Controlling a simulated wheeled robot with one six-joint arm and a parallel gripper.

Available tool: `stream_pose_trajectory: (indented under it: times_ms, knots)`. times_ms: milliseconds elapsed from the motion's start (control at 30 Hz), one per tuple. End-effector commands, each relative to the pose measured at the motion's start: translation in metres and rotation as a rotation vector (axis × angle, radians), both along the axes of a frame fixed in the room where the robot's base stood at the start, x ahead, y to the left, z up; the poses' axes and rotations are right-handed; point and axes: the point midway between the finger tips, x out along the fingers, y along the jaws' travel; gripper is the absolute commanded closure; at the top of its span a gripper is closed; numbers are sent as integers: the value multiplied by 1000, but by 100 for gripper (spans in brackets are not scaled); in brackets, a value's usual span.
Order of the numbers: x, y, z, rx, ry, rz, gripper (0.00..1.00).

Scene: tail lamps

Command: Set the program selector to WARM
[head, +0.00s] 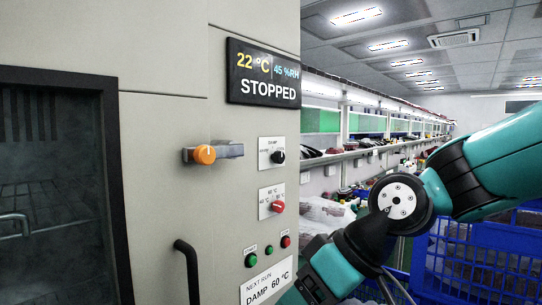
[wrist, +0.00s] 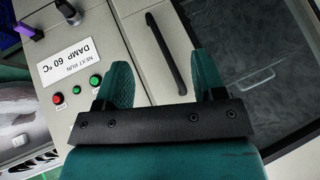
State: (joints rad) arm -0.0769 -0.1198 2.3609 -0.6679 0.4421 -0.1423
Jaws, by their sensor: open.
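A black knob (head: 278,157) sits on a white plate on the cabinet's side panel in the head view; I take it for the program selector. Its labels are too small to read surely, and I cannot tell where it points. A red knob (head: 278,206) with °C marks is on a plate below it. My gripper (wrist: 165,78) is open and empty in the wrist view, its two teal fingers apart in front of the panel. In the head view the fingers are out of sight, with my wrist low, below and right of the black knob.
Start and stop buttons, a sign (head: 268,283) reading "NEXT RUN DAMP 60 °C" and a black handle (head: 187,272) are lower down. The display (head: 264,74) reads STOPPED. Blue crates (head: 480,262) stand at right.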

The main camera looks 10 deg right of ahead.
Motion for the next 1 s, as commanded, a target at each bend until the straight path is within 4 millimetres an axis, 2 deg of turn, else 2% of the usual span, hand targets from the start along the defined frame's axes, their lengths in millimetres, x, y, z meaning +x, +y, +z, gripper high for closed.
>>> stream_pose_trajectory:
  times_ms: [33,100,167,200,300,400,500,667,1000]
  knots:
    - [52,-11,24,84,-110,-44,37]
    - [113,-33,55,196,-291,-88,37]
    - [157,-60,80,271,-441,-135,37]
    - [180,-81,95,310,-533,-168,37]
    - [219,-129,124,378,-723,-240,37]
    - [236,-160,140,411,-833,-286,37]
    - [246,-167,147,423,-875,-300,37]
    - [264,-151,149,426,-875,-296,37]
    - [328,-103,150,425,-873,-294,37]
